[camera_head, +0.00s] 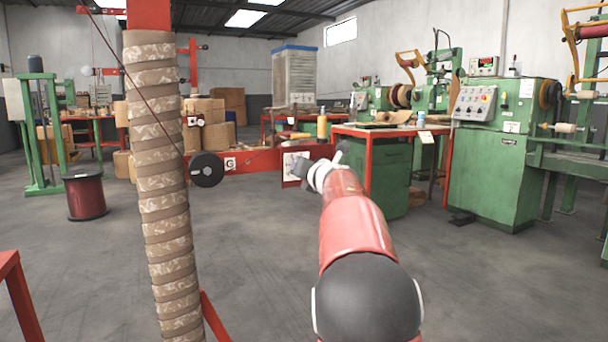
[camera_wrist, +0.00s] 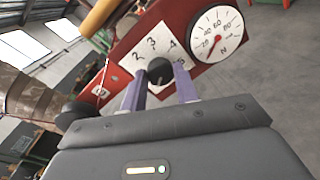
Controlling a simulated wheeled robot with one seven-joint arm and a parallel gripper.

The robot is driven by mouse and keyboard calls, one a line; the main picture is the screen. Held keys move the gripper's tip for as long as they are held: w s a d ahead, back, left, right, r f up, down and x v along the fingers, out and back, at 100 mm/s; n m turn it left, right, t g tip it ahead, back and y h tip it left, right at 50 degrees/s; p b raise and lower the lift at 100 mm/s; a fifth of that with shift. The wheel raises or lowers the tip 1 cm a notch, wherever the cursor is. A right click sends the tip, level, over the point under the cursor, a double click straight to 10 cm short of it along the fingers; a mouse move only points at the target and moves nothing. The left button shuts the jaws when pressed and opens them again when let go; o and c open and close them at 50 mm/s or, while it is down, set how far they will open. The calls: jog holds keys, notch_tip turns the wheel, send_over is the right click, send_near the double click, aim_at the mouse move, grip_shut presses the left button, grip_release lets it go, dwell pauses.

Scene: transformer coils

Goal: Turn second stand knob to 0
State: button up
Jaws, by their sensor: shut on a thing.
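A black stand knob (camera_wrist: 159,70) sits on a white dial plate (camera_wrist: 138,62) in the wrist view; the digits 2, 3, 4 and 5 show around it. My gripper (camera_wrist: 161,82) has one finger on each side of the knob and is shut on it. Which digit the knob points to is not clear. The plate is fixed to a red stand beam (camera_wrist: 182,12). In the head view my gripper (camera_head: 305,170) is at the beam (camera_head: 252,161), and my arm and gripper hide the knob.
A round white gauge (camera_wrist: 217,35) is right of the knob. A black wheel (camera_head: 207,169) is on the beam's left part, beside a tall wrapped column (camera_head: 163,200). A red-topped green bench (camera_head: 385,170) and green machines (camera_head: 497,150) stand right. The floor (camera_head: 255,280) in front is clear.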

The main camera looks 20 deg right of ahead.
jog(key=shift+f, duration=0.1)
dwell(0.4)
jog(key=o, duration=1)
jog(key=shift+s, duration=0.1)
jog(key=s, duration=0.5)
jog(key=s+b, duration=0.1)
jog(key=s, duration=0.1)
jog(key=shift+s+a+r, duration=0.25)
jog(key=shift+s, duration=0.05)
